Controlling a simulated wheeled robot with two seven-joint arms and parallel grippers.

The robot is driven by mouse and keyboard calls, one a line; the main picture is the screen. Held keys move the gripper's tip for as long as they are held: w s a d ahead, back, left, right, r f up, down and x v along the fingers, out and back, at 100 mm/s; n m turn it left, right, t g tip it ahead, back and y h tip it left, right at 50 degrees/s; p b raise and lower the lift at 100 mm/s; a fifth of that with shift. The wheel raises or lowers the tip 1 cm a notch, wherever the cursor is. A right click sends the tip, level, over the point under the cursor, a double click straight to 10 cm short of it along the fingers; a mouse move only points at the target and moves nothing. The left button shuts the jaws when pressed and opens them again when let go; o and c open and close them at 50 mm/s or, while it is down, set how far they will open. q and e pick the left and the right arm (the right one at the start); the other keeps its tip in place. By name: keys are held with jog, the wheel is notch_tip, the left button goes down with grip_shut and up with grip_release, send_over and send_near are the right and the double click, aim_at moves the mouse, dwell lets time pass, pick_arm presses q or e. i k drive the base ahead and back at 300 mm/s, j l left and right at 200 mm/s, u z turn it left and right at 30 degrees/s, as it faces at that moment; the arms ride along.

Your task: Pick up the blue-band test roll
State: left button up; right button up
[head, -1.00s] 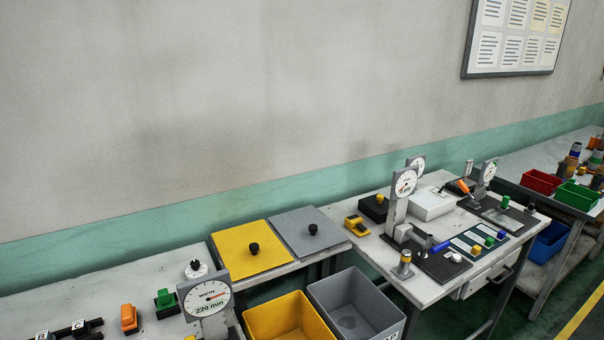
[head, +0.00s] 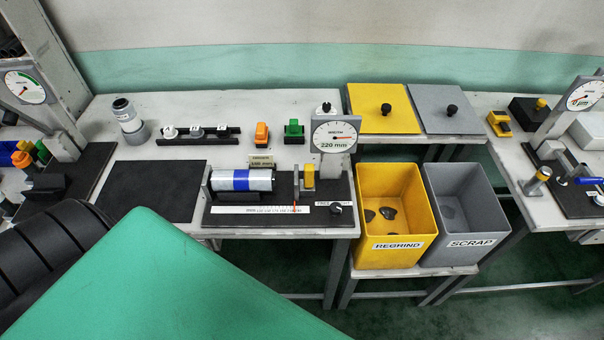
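The blue-band test roll (head: 214,181) is a silver cylinder with a blue band around its middle. It lies on its side in the black measuring fixture (head: 262,214) on the bench, between a grey end plate and a dark support. A width dial (head: 334,137) reading 220 mm stands at the fixture's right back. Neither of my grippers shows in the head view.
A yellow regrind bin (head: 429,214) and a grey scrap bin (head: 477,197) stand right of the bench. A black mat (head: 152,190) lies bare left of the fixture. Orange (head: 261,133) and green (head: 294,130) blocks stand behind it. A large green surface (head: 160,285) covers the lower left foreground.

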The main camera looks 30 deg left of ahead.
aim_at(221, 180)
jog(key=u, duration=1.45)
